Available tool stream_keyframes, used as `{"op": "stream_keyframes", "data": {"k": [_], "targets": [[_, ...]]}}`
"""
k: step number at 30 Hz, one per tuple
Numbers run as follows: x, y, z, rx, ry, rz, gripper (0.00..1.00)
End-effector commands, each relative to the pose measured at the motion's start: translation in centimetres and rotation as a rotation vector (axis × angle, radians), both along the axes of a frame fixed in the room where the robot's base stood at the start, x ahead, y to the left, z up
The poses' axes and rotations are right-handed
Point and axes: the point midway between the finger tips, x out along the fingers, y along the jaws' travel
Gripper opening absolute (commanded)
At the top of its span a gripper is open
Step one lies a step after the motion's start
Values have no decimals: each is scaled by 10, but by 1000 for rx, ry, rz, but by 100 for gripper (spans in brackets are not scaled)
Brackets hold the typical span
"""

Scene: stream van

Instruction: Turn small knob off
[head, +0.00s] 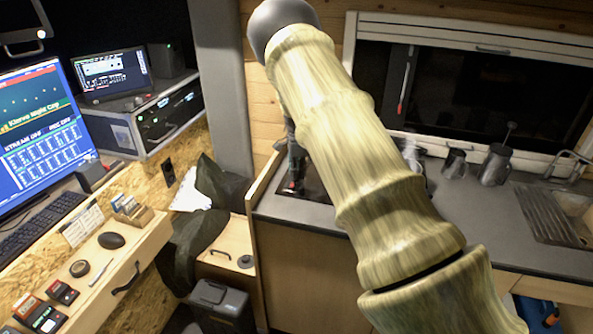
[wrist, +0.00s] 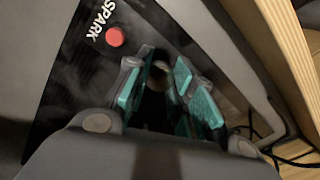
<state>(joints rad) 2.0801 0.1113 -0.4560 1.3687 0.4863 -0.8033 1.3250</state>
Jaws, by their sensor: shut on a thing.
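The black glass panel (wrist: 75,85) of the cooktop, marked SPARK with a red round spot (wrist: 115,37), fills much of the wrist view. In the head view the cooktop (head: 317,188) sits at the left end of the grey counter, mostly behind my arm. My gripper (wrist: 165,85) has teal pads and is shut on the small knob (wrist: 158,72), which shows as a dim round shape between the fingers. The knob's marking and turn angle cannot be made out. In the head view my gripper (head: 293,172) is small and dark, at the cooktop's left part.
A wooden edge (wrist: 285,50) runs close along the right of the wrist view, with black cables (wrist: 275,145) below it. In the head view, metal jugs (head: 495,165) and a sink (head: 570,210) stand to the right. A desk with screens (head: 40,130) is at left.

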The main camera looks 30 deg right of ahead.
Motion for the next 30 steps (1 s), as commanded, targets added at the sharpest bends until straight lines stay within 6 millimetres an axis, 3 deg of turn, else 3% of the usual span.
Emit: {"op": "stream_keyframes", "data": {"k": [5,6,9,22,30], "targets": [[-4,-3,-3,-1,7,-2,0],[-4,-3,-3,-2,8,-2,31],[-3,-3,-3,-2,6,-1,47],[0,0,7,0,1,2,47],[0,-1,51,0,0,2,47]]}}
